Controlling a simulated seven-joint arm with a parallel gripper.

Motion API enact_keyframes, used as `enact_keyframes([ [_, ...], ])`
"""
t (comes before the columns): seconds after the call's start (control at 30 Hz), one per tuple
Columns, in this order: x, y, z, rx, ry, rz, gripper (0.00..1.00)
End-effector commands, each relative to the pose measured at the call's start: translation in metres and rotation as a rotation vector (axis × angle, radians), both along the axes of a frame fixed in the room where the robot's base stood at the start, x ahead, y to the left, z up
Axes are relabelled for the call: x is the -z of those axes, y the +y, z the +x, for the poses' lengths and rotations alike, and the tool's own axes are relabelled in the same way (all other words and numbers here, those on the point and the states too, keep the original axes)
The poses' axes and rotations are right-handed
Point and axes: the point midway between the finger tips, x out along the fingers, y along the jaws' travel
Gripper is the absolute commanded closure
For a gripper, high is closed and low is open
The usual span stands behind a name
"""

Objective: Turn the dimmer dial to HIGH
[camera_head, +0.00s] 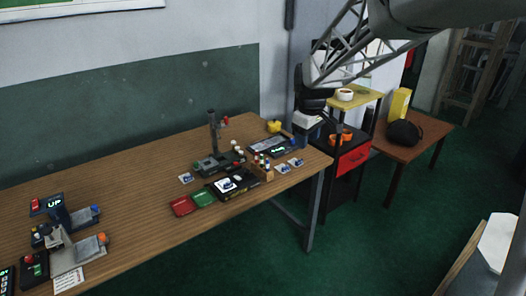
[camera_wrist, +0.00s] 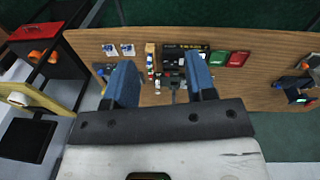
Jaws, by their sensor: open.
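I cannot single out the dimmer dial or read a HIGH mark at this size. A dark panel with a lit display (camera_head: 270,146) lies at the right part of the wooden table, with a small blue part at its right end. Another unit with a screen reading "UP" (camera_head: 52,204) stands at the far left. My gripper (camera_wrist: 161,80) is open and empty, with its two blue fingers apart, high over the table in the wrist view. In the head view, my gripper (camera_head: 312,122) hangs near the table's right end, its fingertips unclear.
A shelf with a red drawer (camera_head: 353,160) stands right of the table. The table's left middle is clear.

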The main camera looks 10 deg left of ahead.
Motion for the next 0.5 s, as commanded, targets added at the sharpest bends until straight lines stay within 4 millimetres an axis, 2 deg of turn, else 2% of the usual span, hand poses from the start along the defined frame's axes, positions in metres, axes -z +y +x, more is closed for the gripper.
enact_keyframes([
  [0.1, 0.013, 0.018, 0.025, -0.062, 0.009, -0.007, 0.49],
  [0.5, 0.063, 0.079, 0.098, -0.267, 0.03, -0.029, 0.49],
])
